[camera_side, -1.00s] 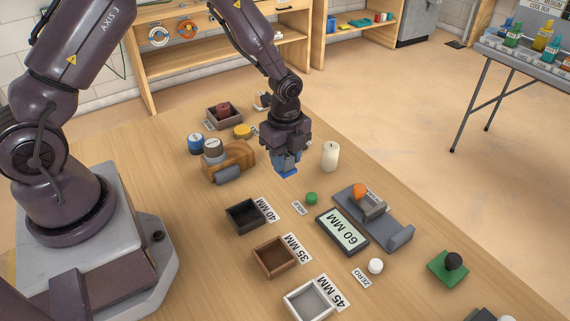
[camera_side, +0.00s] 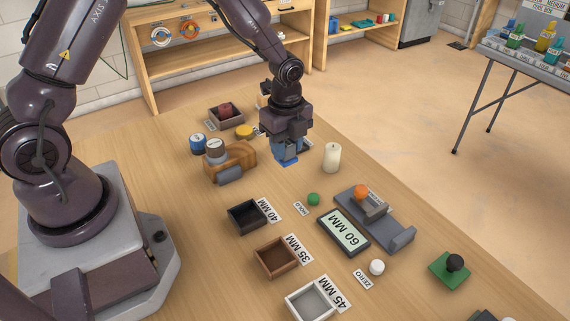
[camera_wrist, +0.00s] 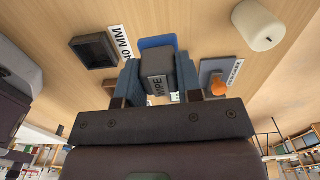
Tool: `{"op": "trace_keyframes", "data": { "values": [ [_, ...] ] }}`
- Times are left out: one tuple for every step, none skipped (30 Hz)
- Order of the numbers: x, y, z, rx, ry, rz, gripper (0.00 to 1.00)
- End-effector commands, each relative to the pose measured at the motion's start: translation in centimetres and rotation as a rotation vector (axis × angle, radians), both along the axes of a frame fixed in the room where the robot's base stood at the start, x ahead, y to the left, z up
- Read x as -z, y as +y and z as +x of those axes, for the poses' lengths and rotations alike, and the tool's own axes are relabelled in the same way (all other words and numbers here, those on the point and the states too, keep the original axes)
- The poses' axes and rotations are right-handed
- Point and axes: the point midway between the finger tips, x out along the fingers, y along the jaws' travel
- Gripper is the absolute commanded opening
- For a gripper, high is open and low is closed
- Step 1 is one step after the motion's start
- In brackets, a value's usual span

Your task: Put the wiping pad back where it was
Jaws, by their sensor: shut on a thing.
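The wiping pad shows in the wrist view as a dark block (camera_wrist: 157,64) above a blue base (camera_wrist: 157,42). My gripper (camera_wrist: 159,82) is shut on the dark block, with one blue-grey finger on each side. A tag reading WIPE (camera_wrist: 156,87) shows between the fingers. In the side view my gripper (camera_side: 287,146) points down, left of the candle, and the pad's blue base (camera_side: 290,162) shows under the fingers, low over the table. I cannot tell whether the base touches the table. The spot behind the gripper is partly hidden.
A white candle (camera_side: 332,157) stands close on the right. Nearer are the 40 MM tray (camera_side: 264,212), a green button (camera_side: 313,199) and the 60 MM display (camera_side: 343,231). A yellow item (camera_side: 244,131) lies behind left.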

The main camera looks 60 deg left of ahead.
Motion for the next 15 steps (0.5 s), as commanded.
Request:
{"op": "trace_keyframes", "data": {
  "values": [
    [-0.4, 1.0, 0.2, -0.024, -0.004, 0.001, 0.14],
    [-0.7, 1.7, 0.2, -0.042, -0.005, 0.001, 0.14],
    [-1.3, 2.8, 0.1, -0.069, -0.005, 0.001, 0.14],
    [-1.8, 3.6, -0.1, -0.088, -0.006, 0.001, 0.14],
    [-2.3, 4.5, -0.4, -0.102, -0.006, 0.001, 0.14],
    [-3.0, 5.6, -0.9, -0.115, -0.005, 0.001, 0.14],
    [-3.4, 6.4, -1.4, -0.119, -0.005, 0.001, 0.14],
    [-3.8, 7.0, -1.8, -0.118, -0.005, 0.001, 0.14],
    [-4.3, 7.8, -2.4, -0.114, -0.005, 0.001, 0.14],
    [-4.7, 8.2, -2.9, -0.104, -0.004, 0.001, 0.14],
    [-4.9, 8.6, -3.4, -0.093, -0.003, 0.001, 0.14],
    [-5.3, 8.9, -4.0, -0.075, -0.002, 0.001, 0.14],
    [-5.4, 9.0, -4.5, -0.05, -0.002, 0.001, 0.14],
    [-5.4, 8.8, -4.8, -0.023, -0.001, 0.001, 0.14],
    [-5.3, 8.6, -5.0, 0.009, 0.0, 0.001, 0.14]
  ]
}}
